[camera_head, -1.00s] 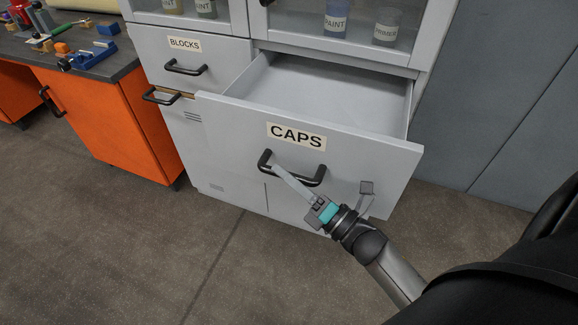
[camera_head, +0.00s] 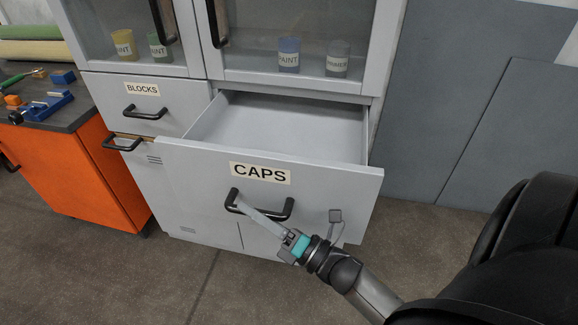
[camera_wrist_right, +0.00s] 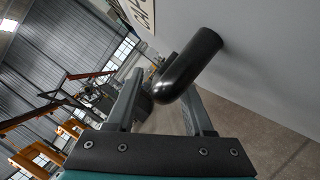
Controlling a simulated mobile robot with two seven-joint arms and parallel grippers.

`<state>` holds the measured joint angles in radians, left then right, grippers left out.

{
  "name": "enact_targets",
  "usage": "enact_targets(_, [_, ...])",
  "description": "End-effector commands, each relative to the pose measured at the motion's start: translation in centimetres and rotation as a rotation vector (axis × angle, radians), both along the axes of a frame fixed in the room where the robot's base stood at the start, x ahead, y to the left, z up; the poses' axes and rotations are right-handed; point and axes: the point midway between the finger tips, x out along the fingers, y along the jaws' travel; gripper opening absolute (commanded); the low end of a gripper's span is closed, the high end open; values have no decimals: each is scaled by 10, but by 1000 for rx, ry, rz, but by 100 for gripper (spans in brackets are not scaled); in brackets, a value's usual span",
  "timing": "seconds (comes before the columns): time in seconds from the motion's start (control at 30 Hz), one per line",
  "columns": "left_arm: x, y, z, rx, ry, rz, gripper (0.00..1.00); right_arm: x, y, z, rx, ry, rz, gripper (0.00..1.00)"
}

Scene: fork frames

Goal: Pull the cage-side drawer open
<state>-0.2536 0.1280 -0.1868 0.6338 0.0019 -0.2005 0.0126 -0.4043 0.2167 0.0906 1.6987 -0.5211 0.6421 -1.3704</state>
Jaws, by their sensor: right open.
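The wide grey drawer labelled CAPS (camera_head: 320,180) stands pulled out from the cabinet, and its inside looks empty where it shows. Its black bar handle (camera_head: 270,214) is on the front below the label; the handle also shows close up in the right wrist view (camera_wrist_right: 188,68). My right gripper (camera_head: 242,203) is at the left end of the handle. In the right wrist view its two fingers (camera_wrist_right: 163,85) are apart, with the handle's rounded bend between or just beyond them; contact cannot be told. My left gripper is not in view.
A smaller BLOCKS drawer (camera_head: 142,104) is shut at upper left, with another black handle (camera_head: 122,144) below it. Glass doors with paint jars (camera_head: 289,55) are above. An orange workbench (camera_head: 95,170) stands left. The floor (camera_head: 110,270) in front is clear.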

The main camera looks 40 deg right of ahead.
Motion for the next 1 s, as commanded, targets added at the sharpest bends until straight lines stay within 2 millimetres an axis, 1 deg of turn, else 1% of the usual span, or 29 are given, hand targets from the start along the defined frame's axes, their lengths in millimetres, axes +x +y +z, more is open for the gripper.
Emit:
enact_targets(0.17, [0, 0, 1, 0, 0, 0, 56, -14, -5, -4, 1, 4, -1, 52])
enact_targets(0.27, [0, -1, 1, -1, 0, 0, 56, -31, -12, -9, 0, 6, -2, 52])
enact_targets(0.5, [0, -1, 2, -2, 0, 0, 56, -85, -33, -21, 0, 6, -2, 52])
enact_targets(0.6, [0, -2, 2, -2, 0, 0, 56, -105, -41, -26, -1, 6, -2, 52])
enact_targets(0.7, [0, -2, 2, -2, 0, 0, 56, -120, -47, -29, -1, 3, -2, 52])
enact_targets(0.83, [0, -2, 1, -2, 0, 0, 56, -133, -52, -32, 0, 3, -1, 52])
enact_targets(1.0, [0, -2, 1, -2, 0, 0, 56, -139, -55, -32, 0, 0, 0, 52])
